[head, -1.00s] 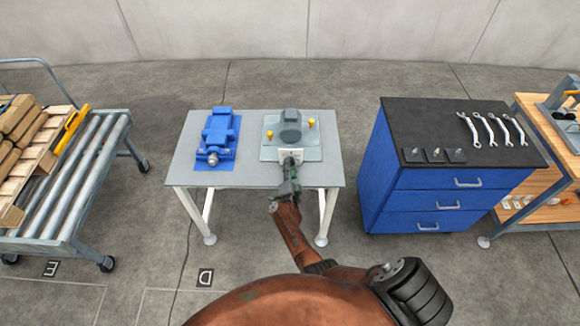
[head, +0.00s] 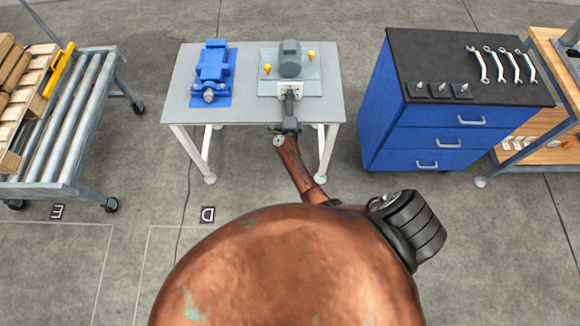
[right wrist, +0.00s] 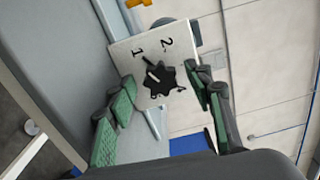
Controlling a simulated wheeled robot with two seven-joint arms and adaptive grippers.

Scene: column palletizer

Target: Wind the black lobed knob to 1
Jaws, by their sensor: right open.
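The black lobed knob (right wrist: 161,77) sits on a white dial plate (right wrist: 122,50) in the right wrist view. The plate carries a 1, a 2 and another mark that I cannot read. A white line shows on the knob's left part; I cannot tell exactly which mark it points at. My right gripper (right wrist: 162,84) is open, its green-padded fingers on either side of the knob, with gaps visible. In the head view, my right gripper (head: 290,113) is in front of the white plate (head: 297,88) and hides the knob. My left gripper is not in view.
The plate is on a grey machine (head: 291,62) with yellow knobs, on a grey table (head: 255,112). A blue vise (head: 213,65) stands to its left. A blue drawer cabinet (head: 400,135) with wrenches is at right, a roller conveyor (head: 75,110) at left.

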